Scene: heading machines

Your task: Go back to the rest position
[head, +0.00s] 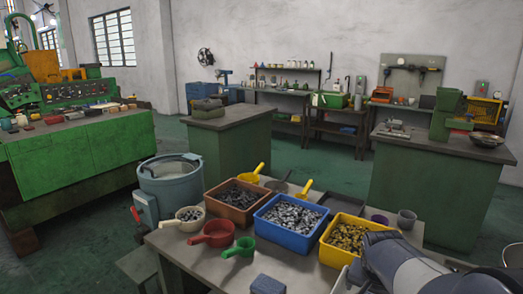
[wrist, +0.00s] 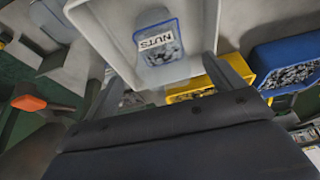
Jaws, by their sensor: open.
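My gripper (wrist: 163,85) shows in the wrist view with its two dark fingers spread apart. It is open and I see nothing held between them. Its dark body fills the lower part of that view. In the head view my grey arm reaches in at the lower right, over the front right of the workbench (head: 188,258). The fingertips cannot be made out there.
The bench carries an orange-brown bin (head: 211,205), a blue bin (head: 283,240) and a yellow bin (head: 328,254) of small metal parts, plus scoops. A grey bucket (head: 170,190) stands left. The wrist view shows a pale tray (wrist: 120,35) with a "NUTS" label (wrist: 156,43) close beyond the fingers.

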